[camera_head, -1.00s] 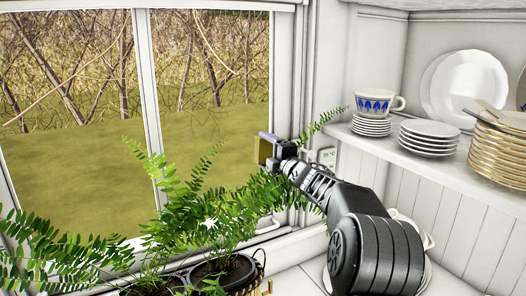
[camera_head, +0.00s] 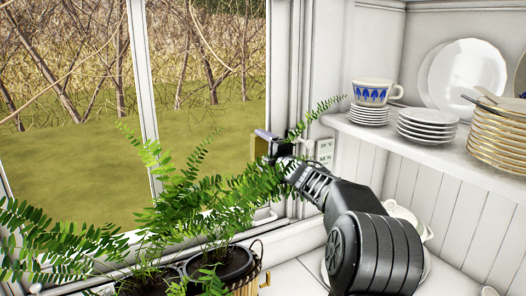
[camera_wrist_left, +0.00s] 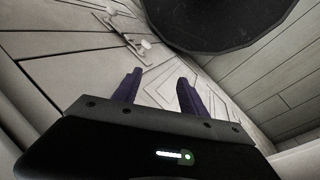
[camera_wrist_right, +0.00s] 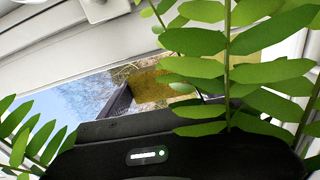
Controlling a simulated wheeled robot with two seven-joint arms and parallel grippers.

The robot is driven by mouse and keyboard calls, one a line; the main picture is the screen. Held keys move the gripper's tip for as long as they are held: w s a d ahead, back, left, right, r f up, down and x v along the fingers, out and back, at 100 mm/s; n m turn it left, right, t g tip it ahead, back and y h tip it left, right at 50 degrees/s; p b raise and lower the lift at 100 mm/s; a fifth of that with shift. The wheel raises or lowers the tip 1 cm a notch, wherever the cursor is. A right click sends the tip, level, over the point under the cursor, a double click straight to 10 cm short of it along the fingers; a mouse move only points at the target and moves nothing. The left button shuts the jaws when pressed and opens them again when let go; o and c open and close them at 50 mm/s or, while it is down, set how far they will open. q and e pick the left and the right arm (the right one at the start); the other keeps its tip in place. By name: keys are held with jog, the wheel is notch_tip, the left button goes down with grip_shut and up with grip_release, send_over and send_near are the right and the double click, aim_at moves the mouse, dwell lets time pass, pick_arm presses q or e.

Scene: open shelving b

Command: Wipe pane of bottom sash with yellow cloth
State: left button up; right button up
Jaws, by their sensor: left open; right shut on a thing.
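My right gripper (camera_head: 277,146) is shut on the yellow cloth (camera_head: 258,147), at the right edge of the window pane (camera_head: 205,125). Whether the cloth touches the glass I cannot tell. In the right wrist view the cloth (camera_wrist_right: 150,88) hangs ahead of the gripper, partly hidden by fern leaves. Grass and bare branches show through the pane. My left gripper (camera_wrist_left: 156,92) is open and empty in the left wrist view, facing pale panelling; it is not in the head view.
A potted fern (camera_head: 215,195) stands before the window, its fronds across the lower pane and my right forearm. A shelf (camera_head: 420,155) at right holds a blue-patterned cup (camera_head: 371,92) and stacked plates (camera_head: 500,135).

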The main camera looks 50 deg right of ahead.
aim_at(236, 150)
jog(key=shift+w+a+f+b, duration=0.1)
jog(key=shift+w+a+b, duration=0.1)
jog(key=shift+a+b, duration=0.35)
jog(key=shift+w+a+b, duration=0.2)
jog(key=shift+a+b, duration=0.05)
jog(key=shift+a, duration=0.45)
jog(key=shift+w+a, duration=0.1)
jog(key=shift+a, duration=0.2)
jog(key=a+b, duration=0.2)
jog(key=shift+w+a+b, duration=0.3)
jog(key=shift+w, duration=0.1)
jog(key=shift+w+a, duration=0.1)
jog(key=shift+a, duration=0.25)
